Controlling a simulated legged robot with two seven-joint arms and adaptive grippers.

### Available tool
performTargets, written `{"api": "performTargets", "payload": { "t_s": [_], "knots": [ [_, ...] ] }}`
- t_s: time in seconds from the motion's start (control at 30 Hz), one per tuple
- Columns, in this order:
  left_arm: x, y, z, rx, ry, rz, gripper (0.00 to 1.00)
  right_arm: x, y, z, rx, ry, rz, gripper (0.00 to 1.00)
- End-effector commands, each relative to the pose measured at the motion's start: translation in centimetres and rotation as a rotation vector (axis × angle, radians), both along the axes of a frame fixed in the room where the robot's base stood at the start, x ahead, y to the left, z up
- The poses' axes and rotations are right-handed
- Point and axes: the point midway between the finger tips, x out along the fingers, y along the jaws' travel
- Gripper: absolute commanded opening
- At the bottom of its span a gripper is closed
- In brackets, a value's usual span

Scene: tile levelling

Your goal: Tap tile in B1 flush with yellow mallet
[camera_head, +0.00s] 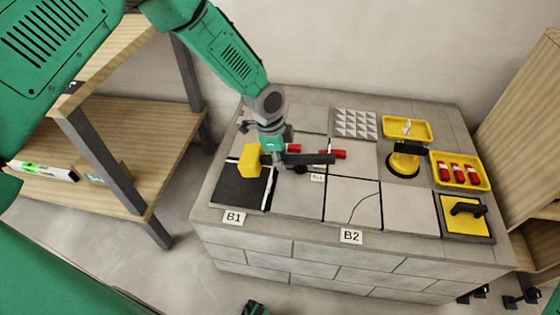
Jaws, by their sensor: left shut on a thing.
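My left gripper (272,150) comes down over the left part of the tiled block and is shut on the dark handle of the yellow mallet. The yellow mallet (250,161) has its block head to the left of the gripper, and its dark handle points right. The head is over the back part of the dark square at B1 (239,190) and hides some of it. I cannot tell whether the head touches it, or whether that square stands proud. The B1 label (233,217) sits at its front edge.
The B2 label (351,236) fronts a cracked light tile (353,206). Red pieces (333,154) lie near the handle. To the right are a suction lifter (405,162), yellow trays (407,127) and a yellow float (466,215). A wooden shelf (150,130) stands left.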

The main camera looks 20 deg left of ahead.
Motion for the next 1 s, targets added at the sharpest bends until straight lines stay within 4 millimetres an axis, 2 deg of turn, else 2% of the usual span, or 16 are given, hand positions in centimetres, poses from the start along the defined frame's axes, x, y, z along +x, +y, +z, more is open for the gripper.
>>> {"api": "performTargets", "payload": {
  "t_s": [0.03, 0.1, 0.43, 0.53, 0.67, 0.87, 1.0],
  "knots": [
    [0.0, 0.0, 1.3, 0.000, -0.001, -0.001, 0.00, 0.0, 0.0, 1.2, 0.000, 0.000, -0.001, 0.40],
    [0.0, 0.1, 1.8, -0.001, 0.000, -0.001, 0.00, 0.0, 0.0, 1.6, 0.000, 0.000, -0.001, 0.40],
    [0.0, 0.2, 1.2, -0.003, 0.000, 0.000, 0.00, 0.0, 0.0, 1.2, 0.000, 0.001, -0.001, 0.40],
    [0.0, 0.2, -0.3, -0.002, 0.002, 0.001, 0.00, 0.0, 0.0, 0.3, 0.000, 0.000, 0.000, 0.40],
    [-0.1, 0.1, -3.8, -0.002, 0.004, 0.001, 0.00, 0.0, 0.0, -1.9, 0.000, 0.000, 0.000, 0.40],
    [0.0, 0.1, -2.3, -0.002, 0.000, 0.001, 0.00, 0.0, 0.0, -0.6, 0.000, 0.000, 0.000, 0.40],
    [0.0, 0.1, -0.4, -0.003, -0.001, 0.001, 0.00, 0.0, 0.0, 1.1, 0.000, 0.000, 0.000, 0.40]
  ]
}}
